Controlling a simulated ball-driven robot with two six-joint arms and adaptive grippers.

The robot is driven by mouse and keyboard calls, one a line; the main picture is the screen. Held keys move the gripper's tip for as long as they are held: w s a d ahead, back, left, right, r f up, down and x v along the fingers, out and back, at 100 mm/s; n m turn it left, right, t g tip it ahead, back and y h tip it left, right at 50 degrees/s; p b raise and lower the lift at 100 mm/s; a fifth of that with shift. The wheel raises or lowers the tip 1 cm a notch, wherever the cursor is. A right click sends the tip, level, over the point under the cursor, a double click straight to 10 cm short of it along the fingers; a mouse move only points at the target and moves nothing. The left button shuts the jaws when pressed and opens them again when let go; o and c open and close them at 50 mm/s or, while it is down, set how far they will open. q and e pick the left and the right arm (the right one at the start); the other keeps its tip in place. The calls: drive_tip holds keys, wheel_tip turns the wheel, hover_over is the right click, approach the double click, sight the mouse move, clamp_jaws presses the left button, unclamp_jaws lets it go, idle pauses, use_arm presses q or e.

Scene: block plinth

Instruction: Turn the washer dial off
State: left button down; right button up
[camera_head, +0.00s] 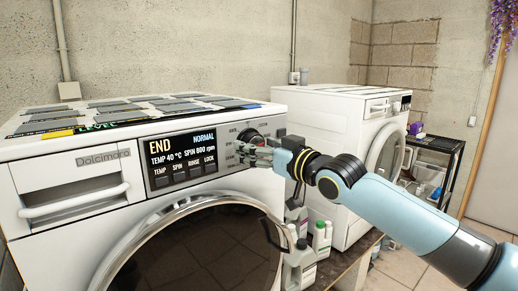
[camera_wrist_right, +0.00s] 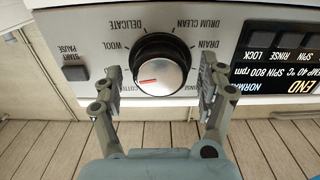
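The washer dial (camera_wrist_right: 160,65) is a round silver knob with a black rim and a red mark. In the right wrist view the mark points to the lower left, towards a partly hidden label. In the head view the dial (camera_head: 248,135) sits right of the lit display (camera_head: 182,158), which reads END and NORMAL. The washer (camera_head: 75,161) is white. My right gripper (camera_wrist_right: 159,78) is open, with one finger on each side of the dial and a small gap to it. In the head view my right gripper (camera_head: 254,151) partly covers the dial. My left gripper is out of view.
A second white washer (camera_head: 325,119) stands to the right. Bottles (camera_head: 322,238) stand between the washers, below my right arm. Dark flat tiles (camera_head: 120,106) lie on top of the near washer. A start/pause button (camera_wrist_right: 75,73) is beside the dial.

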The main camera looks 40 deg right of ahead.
drive_tip(key=c, duration=1)
drive_tip(key=shift+f+n+b, duration=0.1)
drive_tip(key=shift+n+b, duration=3.7)
drive_tip(key=shift+n, duration=4)
drive_tip(key=o, duration=1.2)
drive_tip(key=shift+c, duration=0.2)
